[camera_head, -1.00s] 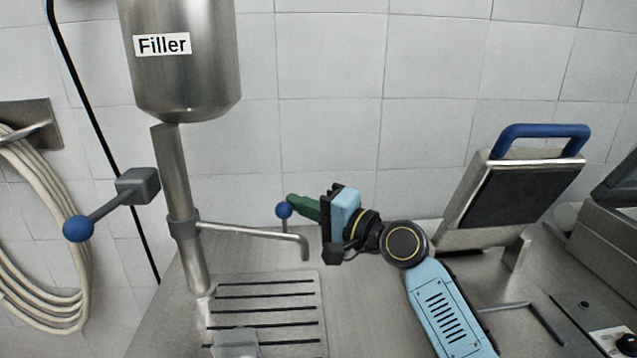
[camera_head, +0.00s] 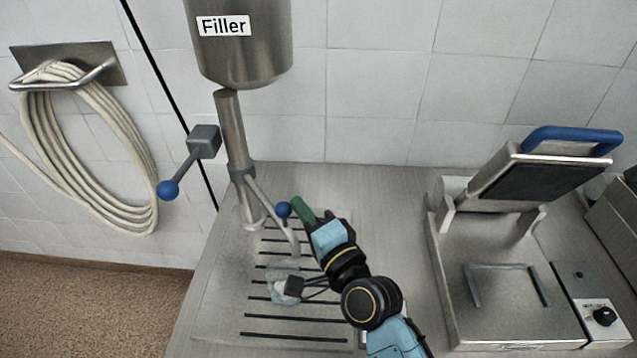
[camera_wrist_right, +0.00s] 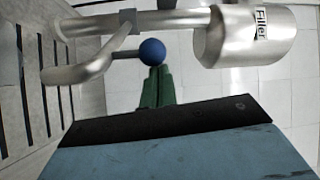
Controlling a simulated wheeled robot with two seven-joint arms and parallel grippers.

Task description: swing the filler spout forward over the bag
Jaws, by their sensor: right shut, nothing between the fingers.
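The filler (camera_head: 245,50) is a steel hopper on a steel post. Its thin spout (camera_head: 266,205) points forward over the slotted grate, with its bent end above the back of a pale bag (camera_head: 285,292). A blue ball knob (camera_head: 284,210) sits on the spout; the wrist view shows the knob (camera_wrist_right: 152,52) and the spout (camera_wrist_right: 88,68). My right gripper (camera_head: 296,204) has green fingers, shut and empty, with tips right at the knob's right side. Whether they touch it I cannot tell.
A lever with a blue ball (camera_head: 168,190) sticks out left of the post. A coiled hose (camera_head: 85,150) hangs on the wall. A sealer (camera_head: 500,290) with a raised, blue-handled lid stands at right. The counter between the grate (camera_head: 225,300) and sealer is partly filled by my arm.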

